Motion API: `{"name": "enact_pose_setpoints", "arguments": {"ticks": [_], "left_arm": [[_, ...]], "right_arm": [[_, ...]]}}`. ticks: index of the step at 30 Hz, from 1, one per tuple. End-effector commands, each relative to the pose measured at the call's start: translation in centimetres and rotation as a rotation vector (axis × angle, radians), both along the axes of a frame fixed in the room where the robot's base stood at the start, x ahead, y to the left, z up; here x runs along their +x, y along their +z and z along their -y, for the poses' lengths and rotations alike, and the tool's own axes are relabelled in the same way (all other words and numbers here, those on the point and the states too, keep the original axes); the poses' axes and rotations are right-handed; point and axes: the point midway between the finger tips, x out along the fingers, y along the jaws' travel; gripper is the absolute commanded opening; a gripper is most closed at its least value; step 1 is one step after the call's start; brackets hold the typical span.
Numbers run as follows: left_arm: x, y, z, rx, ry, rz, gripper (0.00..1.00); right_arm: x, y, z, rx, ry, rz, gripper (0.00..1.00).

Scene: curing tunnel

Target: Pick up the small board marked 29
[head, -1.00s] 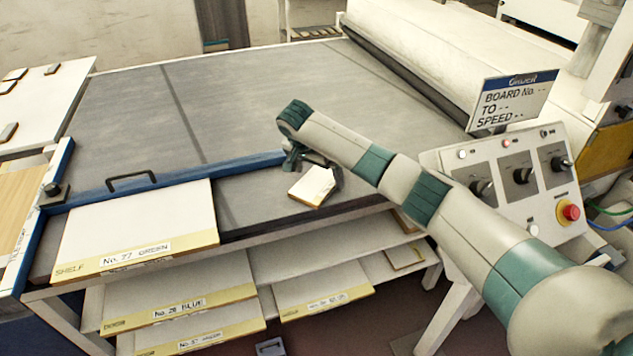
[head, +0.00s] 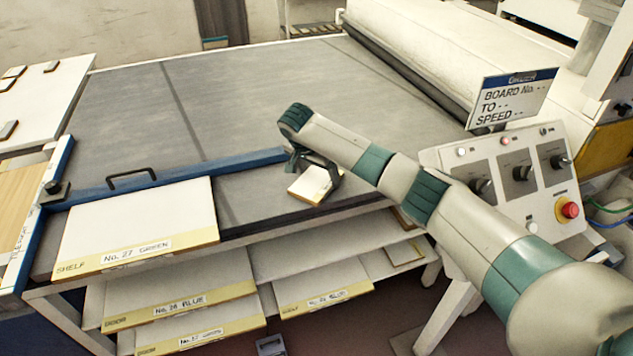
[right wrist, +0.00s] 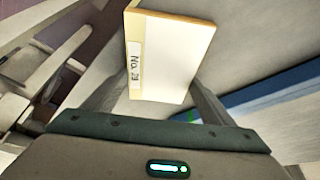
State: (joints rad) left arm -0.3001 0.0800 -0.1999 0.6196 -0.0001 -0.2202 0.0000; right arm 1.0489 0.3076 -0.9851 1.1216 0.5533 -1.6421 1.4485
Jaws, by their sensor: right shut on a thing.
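The small board marked "No. 29" (right wrist: 172,60) is cream-white with a yellow edge strip and a white label. In the head view the small board (head: 310,184) is at the front edge of the grey bed, under my right gripper (head: 316,172). My right gripper (right wrist: 150,95) is shut on the board, with a finger along each side of it in the right wrist view. I cannot tell whether the board still touches the bed. My left gripper is not in view.
A large board labelled No. 27 GREEN (head: 140,228) lies left on the grey bed (head: 245,100), by a blue bar (head: 190,172). More labelled boards lie on the shelves below (head: 180,295). A control panel (head: 515,180) with a red button (head: 570,209) stands right.

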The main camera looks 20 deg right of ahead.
Motion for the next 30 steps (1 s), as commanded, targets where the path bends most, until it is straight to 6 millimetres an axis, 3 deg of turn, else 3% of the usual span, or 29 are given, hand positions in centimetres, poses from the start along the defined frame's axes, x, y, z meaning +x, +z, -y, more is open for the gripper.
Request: {"name": "enact_pose_setpoints", "arguments": {"ticks": [10,17,30], "left_arm": [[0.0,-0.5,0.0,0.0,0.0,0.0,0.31],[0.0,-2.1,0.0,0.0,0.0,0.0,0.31],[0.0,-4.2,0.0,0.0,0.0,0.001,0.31]], "right_arm": [[0.1,0.9,0.0,0.0,0.0,0.001,0.53],[0.2,3.9,-0.1,0.002,0.0,0.005,0.53],[-4.7,8.6,6.3,0.0,-0.001,0.005,0.53]]}}
